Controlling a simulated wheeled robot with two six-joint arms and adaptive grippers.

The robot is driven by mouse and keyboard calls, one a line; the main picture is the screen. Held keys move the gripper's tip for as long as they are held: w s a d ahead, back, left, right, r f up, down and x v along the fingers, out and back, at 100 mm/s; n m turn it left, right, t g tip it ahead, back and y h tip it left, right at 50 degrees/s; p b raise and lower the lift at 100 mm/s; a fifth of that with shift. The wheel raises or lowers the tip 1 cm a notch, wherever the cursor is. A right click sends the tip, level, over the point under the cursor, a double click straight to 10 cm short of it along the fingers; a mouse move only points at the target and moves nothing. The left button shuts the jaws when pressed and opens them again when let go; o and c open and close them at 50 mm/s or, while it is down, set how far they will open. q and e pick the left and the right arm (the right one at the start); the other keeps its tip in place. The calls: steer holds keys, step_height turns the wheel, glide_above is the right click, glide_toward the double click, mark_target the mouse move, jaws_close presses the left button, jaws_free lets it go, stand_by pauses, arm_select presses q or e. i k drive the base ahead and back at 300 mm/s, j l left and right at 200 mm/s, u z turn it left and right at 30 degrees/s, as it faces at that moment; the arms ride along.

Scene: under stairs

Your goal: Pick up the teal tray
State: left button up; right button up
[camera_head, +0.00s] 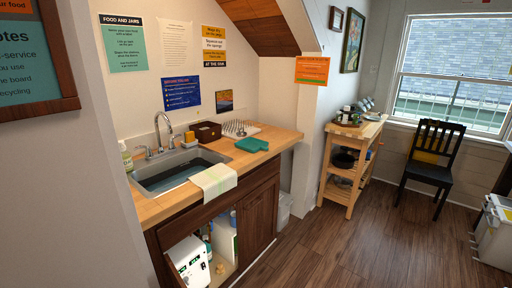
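The teal tray (252,145) is a small flat teal item lying on the wooden counter (284,139), to the right of the sink and near the counter's front edge. Nothing covers it. Neither of my grippers shows in the head view.
A sink (163,181) with a tap and a draped cloth (214,181) is left of the tray. A dark brown box (206,131) and a dish rack (241,129) stand behind it. A lower cabinet door hangs open. A wooden cart (342,188) and black chair (431,165) stand right; floor between is clear.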

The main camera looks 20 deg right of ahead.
mark_target(252, 145)
steer(key=i+l, duration=0.1)
steer(key=l, duration=0.65)
steer(key=i+l+u, duration=0.1)
steer(key=l, duration=1.4)
steer(key=i+l, duration=0.15)
steer(key=i, duration=0.3)
steer(key=i+l+u, duration=0.15)
steer(key=i, duration=0.25)
steer(key=i+l, duration=0.2)
steer(key=i, duration=0.25)
steer(key=u, duration=0.05)
